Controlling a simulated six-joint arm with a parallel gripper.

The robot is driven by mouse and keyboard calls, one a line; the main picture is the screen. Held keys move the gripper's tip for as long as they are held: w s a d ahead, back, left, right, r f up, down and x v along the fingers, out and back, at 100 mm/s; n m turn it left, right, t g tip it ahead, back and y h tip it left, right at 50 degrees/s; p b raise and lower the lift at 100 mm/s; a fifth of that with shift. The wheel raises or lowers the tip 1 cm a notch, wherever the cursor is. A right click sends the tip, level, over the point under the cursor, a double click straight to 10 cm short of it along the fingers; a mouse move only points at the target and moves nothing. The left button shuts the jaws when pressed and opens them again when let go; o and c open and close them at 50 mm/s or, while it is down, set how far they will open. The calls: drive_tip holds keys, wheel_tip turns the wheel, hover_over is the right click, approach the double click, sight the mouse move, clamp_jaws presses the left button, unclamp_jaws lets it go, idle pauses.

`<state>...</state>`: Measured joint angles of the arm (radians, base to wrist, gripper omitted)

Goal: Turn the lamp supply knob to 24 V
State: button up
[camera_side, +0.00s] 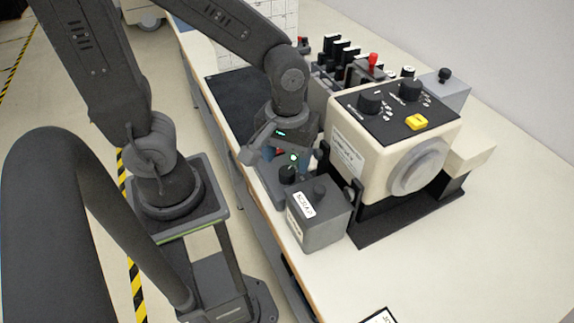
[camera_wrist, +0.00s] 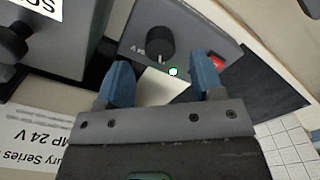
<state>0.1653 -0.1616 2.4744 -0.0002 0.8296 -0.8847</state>
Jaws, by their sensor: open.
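A white pointer line shows on the knob's side toward my gripper. A small white marking, seemingly 24 V (camera_wrist: 138,49), is left of the knob, off the pointer. My gripper (camera_wrist: 161,72) is open and empty. Its blue fingers stand apart, just short of the knob and on either side of it in the picture.
A grey labelled box (camera_side: 318,217) with its own knob stands close beside the supply. The cream instrument (camera_side: 385,155) with a large round port stands right of it. A label ending in "24 V" (camera_wrist: 40,133) shows upside down.

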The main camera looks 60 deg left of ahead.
sight(287, 170)
drive_tip(key=shift+f, duration=1.65)
drive_tip(key=c, duration=0.9)
drive_tip(key=m, duration=0.5)
drive_tip(key=shift+m, duration=0.3)
drive_tip(key=m, duration=0.6)
drive_tip(key=shift+m, duration=0.3)
